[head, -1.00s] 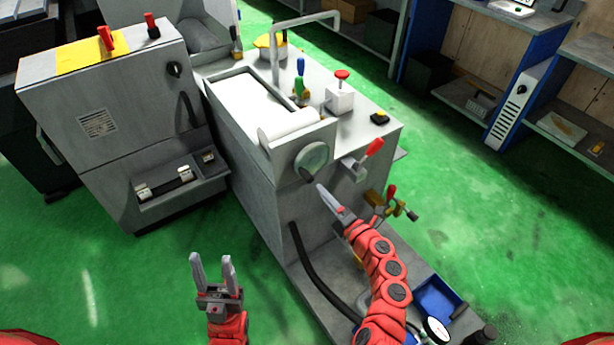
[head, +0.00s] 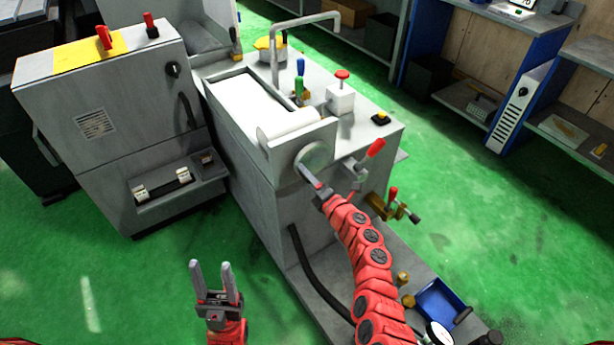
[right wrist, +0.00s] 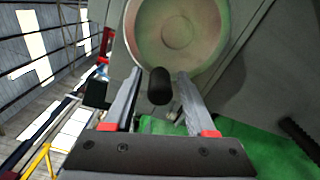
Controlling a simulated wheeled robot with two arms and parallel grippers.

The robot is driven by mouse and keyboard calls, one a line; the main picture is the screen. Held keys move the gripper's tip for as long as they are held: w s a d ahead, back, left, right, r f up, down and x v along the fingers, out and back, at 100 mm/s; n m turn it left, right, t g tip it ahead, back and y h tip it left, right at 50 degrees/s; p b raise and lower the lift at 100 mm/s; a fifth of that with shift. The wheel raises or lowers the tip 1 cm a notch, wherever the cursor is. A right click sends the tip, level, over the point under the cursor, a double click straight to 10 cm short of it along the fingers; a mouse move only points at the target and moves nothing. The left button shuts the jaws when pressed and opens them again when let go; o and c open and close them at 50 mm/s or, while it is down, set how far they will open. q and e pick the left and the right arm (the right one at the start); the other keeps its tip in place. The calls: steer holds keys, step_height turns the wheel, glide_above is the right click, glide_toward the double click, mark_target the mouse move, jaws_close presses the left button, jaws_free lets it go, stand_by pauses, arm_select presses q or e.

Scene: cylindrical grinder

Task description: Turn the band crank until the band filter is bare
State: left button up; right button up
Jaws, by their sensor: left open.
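The band crank (head: 313,157) is a grey-green disc on the front of the grey filter unit; the right wrist view shows its face (right wrist: 177,30) and its black handle knob (right wrist: 160,86). My right gripper (head: 311,182) is at the crank's lower edge. In the right wrist view my right gripper (right wrist: 160,78) is open, with the knob between its fingers and gaps on both sides. The band filter (head: 248,103) shows as a white sheet in the top of the unit, with a white roll (head: 293,127) beside the crank. My left gripper (head: 216,280) is open and empty above the floor.
A red-handled lever (head: 375,149) sticks out right of the crank, with brass valves (head: 395,207) below. A red-knobbed block (head: 341,95) and a bent pipe (head: 275,50) stand on top. A grey cabinet (head: 100,110) stands left. A blue tray (head: 440,300) is lower right.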

jaws_close()
